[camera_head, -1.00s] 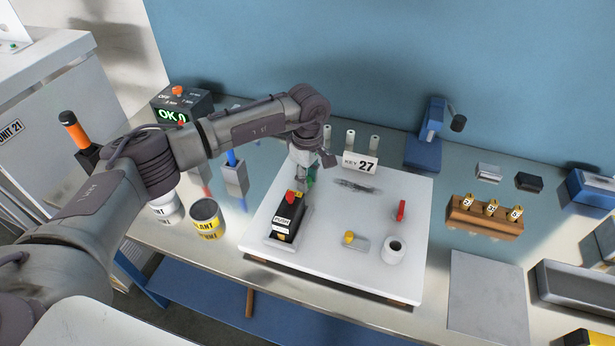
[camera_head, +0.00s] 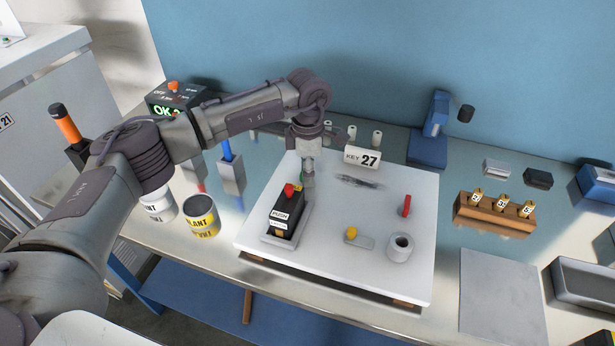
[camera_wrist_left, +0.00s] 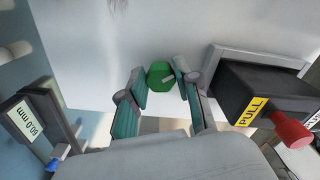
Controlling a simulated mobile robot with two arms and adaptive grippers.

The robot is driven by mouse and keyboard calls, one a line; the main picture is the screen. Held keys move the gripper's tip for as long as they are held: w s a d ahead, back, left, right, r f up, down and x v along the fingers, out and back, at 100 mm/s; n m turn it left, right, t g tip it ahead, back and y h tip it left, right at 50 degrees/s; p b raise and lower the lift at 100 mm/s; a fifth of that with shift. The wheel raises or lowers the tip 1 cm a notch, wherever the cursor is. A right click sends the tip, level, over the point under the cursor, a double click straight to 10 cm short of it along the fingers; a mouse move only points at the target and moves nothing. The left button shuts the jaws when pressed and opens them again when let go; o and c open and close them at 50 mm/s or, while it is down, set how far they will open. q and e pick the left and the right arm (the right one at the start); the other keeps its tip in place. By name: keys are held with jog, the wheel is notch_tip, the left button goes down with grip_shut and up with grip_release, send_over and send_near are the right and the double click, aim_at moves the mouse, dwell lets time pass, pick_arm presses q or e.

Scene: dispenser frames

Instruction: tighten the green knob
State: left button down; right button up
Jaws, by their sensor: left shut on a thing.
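The green knob (camera_wrist_left: 160,75) shows in the left wrist view between the two fingers, with a small pale mark on its edge. My left gripper (camera_head: 308,188) points down at the white board (camera_head: 335,268), beside the black box with the red button (camera_head: 287,213). It is shut on the knob, and its fingers also show in the left wrist view (camera_wrist_left: 161,80). In the head view the gripper hides most of the knob. My right gripper is not in view.
The black box (camera_wrist_left: 268,95) with its yellow PULL label stands close beside the fingers. A KEY 27 sign (camera_head: 362,158) stands behind the gripper. A red peg (camera_head: 407,206), a yellow knob (camera_head: 351,233) and a white ring (camera_head: 399,247) are on the board's right part.

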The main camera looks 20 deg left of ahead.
pick_arm(q)
jog(key=n+b, duration=0.2)
jog(key=n, duration=0.4)
jog(key=shift+w+a+n+b, duration=0.1)
jog(key=shift+n+b, duration=0.2)
jog(key=shift+b, duration=0.1)
jog(key=n+b, duration=0.1)
jog(key=n, duration=0.4)
jog(key=shift+a+r+n+b, duration=0.1)
jog(key=shift+n+b, duration=0.2)
jog(key=c, duration=0.8)
grip_release()
notch_tip(320, 180, up, 12)
